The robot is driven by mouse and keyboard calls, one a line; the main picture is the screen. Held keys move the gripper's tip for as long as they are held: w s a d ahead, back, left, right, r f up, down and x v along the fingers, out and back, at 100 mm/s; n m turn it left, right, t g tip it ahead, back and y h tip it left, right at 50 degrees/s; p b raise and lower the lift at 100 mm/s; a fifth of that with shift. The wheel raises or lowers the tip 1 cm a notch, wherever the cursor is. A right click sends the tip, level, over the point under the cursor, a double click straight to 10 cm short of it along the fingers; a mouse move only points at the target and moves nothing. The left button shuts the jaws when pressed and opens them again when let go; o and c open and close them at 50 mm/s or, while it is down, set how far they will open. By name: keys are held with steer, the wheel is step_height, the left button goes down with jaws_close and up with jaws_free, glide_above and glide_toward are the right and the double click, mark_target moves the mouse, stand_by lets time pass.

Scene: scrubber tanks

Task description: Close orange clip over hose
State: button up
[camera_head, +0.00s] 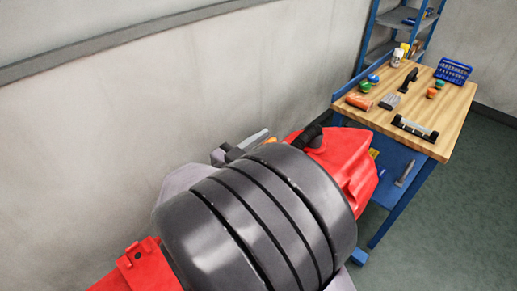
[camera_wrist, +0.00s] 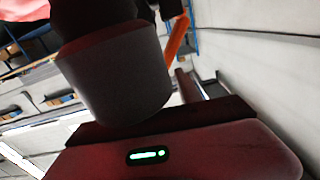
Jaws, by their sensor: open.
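In the wrist view, an orange strip (camera_wrist: 178,40), which looks like the clip, stands tilted beside a dark grey cylindrical part (camera_wrist: 115,80). That part may be the hose or its cuff; black shapes above it hide the rest. In the head view, a small orange spot (camera_head: 271,140) shows behind the large dark banded cylinder, too small to identify. My gripper (camera_head: 240,148) seems to be the grey and black shape next to that spot, mostly hidden. It is open and appears empty; whether it touches the clip cannot be told.
A red body (camera_head: 350,165) lies beyond the banded cylinder. A wooden-topped workbench (camera_head: 455,115) with small tools and a blue basket (camera_head: 453,70) stands at right, before a blue shelf. A pale wall (camera_head: 130,120) runs along the left. Green floor is clear at right.

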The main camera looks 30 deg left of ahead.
steer(key=p+v, duration=0.3)
steer(key=v, duration=1.4)
steer(key=shift+s+p, duration=0.25)
steer(key=shift+p, duration=0.1)
steer(key=shift+r, duration=0.1)
steer(key=shift+c, duration=0.3)
